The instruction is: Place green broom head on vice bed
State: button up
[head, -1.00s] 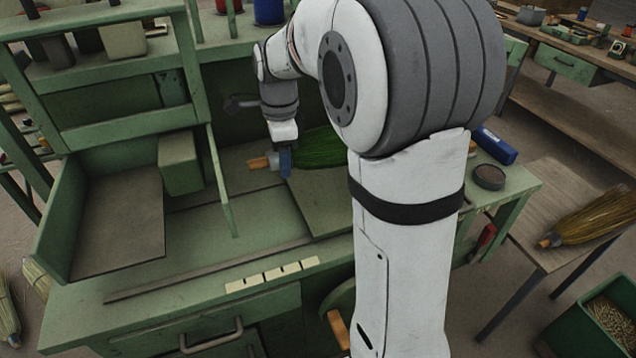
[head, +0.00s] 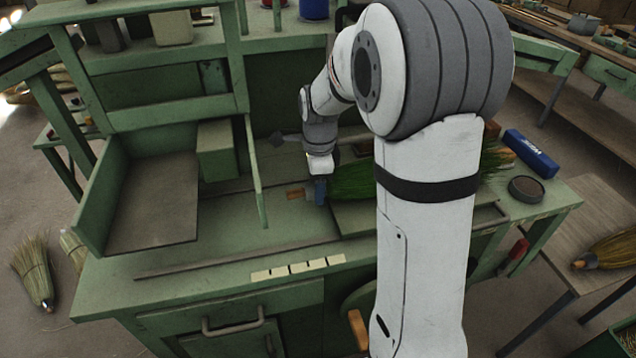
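The green broom head (head: 352,182) lies level at the middle of the green bench, with its orange-brown stub (head: 296,193) pointing left. My arm hides the right part of its bristles. My gripper (head: 320,190) points down at the broom's neck, and one blue finger shows in front of it. The other finger is hidden, so I cannot tell whether it is shut on the neck. A flat green plate (head: 362,220) on the bench, perhaps the vice bed, is below and in front of the bristles. I cannot tell whether they touch it.
Green bristles (head: 492,162) also show right of my arm; I cannot tell which broom they belong to. A blue box (head: 530,153) and a round dark tin (head: 526,189) stand at the bench's right. A thin green upright (head: 257,180) rises left of the stub.

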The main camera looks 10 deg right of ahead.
jog(key=o, duration=0.3)
jog(key=shift+r, duration=0.1)
notch_tip(320, 180, up, 12)
jog(key=f, duration=0.1)
jog(key=s+f+n+t, duration=0.1)
jog(key=s+n, duration=0.8)
jog(key=s, duration=0.1)
jog(key=s+f+n+t, duration=0.1)
jog(key=s+f+n, duration=0.1)
jog(key=s+n, duration=0.8)
jog(key=shift+s+f+t, duration=0.25)
jog(key=shift+s+t, duration=0.05)
jog(key=shift+s, duration=0.35)
